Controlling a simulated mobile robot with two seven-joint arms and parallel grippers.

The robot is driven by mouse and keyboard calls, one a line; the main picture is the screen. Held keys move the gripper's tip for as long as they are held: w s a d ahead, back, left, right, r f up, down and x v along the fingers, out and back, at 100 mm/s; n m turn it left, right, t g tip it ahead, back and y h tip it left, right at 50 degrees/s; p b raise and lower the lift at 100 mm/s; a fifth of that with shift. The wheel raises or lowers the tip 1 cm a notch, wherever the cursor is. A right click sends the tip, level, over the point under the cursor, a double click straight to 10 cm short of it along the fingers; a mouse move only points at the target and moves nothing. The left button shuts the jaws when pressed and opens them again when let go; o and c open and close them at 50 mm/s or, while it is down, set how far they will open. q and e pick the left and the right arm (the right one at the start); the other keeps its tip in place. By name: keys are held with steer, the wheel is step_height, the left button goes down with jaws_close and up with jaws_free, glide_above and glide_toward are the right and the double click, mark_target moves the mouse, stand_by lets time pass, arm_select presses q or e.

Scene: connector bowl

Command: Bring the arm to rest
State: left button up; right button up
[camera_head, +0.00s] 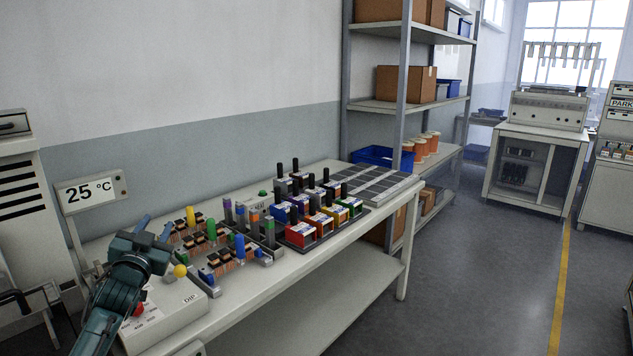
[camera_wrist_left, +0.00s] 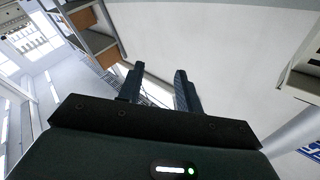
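My left arm comes in from the lower left in the head view. Its left gripper (camera_head: 155,227) is raised above the near left end of the workbench (camera_head: 275,290), with its fingers pointing up. In the left wrist view, the two dark fingers of the left gripper (camera_wrist_left: 159,72) stand apart with nothing between them. The gripper is open and empty. My right gripper is in neither view.
A white box marked DIP (camera_head: 180,308) lies just below the gripper. Colored connector parts (camera_head: 215,245) and a rack of colored blocks (camera_head: 315,220) fill the bench. A 25 °C display (camera_head: 92,192) stands left. A shelf (camera_head: 410,105) stands behind. Open floor lies right.

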arm_select(q)
steer(key=s+d+f+g+h, duration=0.1)
steer(key=s+d+f+g, duration=0.2)
steer(key=f, duration=0.4)
steer(key=s+d+f+g, duration=0.1)
steer(key=s+d+f, duration=0.2)
steer(key=s+f, duration=0.3)
steer(key=s+d+f+g+h, duration=0.1)
steer(key=s+d+f, duration=0.25)
steer(key=f, duration=0.55)
steer(key=s+d+f+g+h, duration=0.1)
steer(key=s+d+f, duration=0.2)
steer(key=s, duration=0.6)
steer(key=s+d+f+g+h, duration=0.1)
steer(key=s+d+f+g, duration=0.1)
steer(key=s, duration=0.7)
steer(key=s+d+f+n+g, duration=0.1)
steer(key=s+d+f, duration=0.3)
steer(key=s, duration=0.5)
steer(key=shift+d+h, duration=0.4)
steer(key=shift+d, duration=0.7)
